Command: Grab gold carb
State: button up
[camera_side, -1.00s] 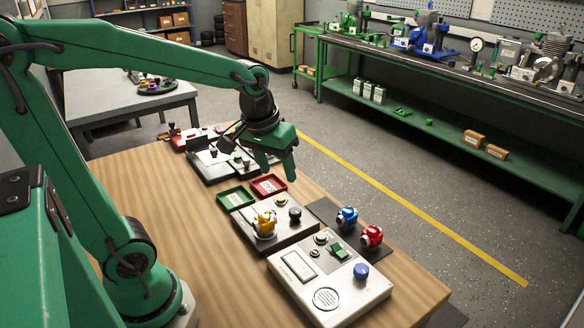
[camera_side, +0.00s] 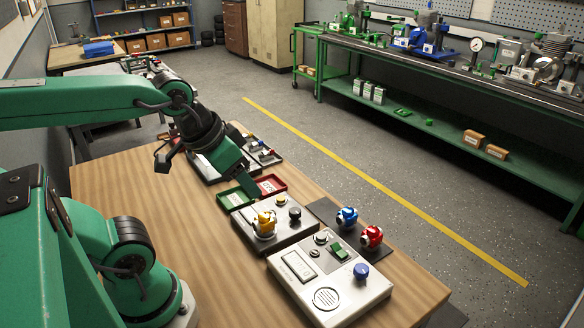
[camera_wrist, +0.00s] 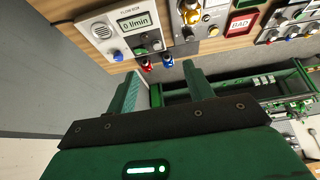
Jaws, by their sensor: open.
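The gold carb (camera_side: 264,224) stands on a grey metal fixture (camera_side: 290,236) on the wooden table, beside a black knob. It also shows at the top of the wrist view (camera_wrist: 190,14). My gripper (camera_side: 246,183) is above the table, over the trays behind the gold carb, tilted and apart from it. In the wrist view my two fingers (camera_wrist: 163,80) are spread with nothing between them.
A blue carb (camera_side: 346,217) and a red carb (camera_side: 371,237) sit on a dark mat right of the fixture. The flow box (camera_side: 328,280) is in front. A green tray (camera_side: 236,199) and red tray (camera_side: 270,185) lie behind. The table's left part is clear.

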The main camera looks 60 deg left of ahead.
dwell(0.4)
jog(key=shift+o, duration=1.3)
jog(key=shift+w, duration=0.1)
jog(key=g, duration=0.5)
send_over(265, 216)
jog(key=f, duration=1.1)
jog(key=shift+d+f, duration=0.25)
jog(key=shift+f, duration=0.1)
jog(key=shift+a+f+g, duration=0.3)
jog(key=shift+f, duration=0.3)
jog(key=shift+f, duration=0.1)
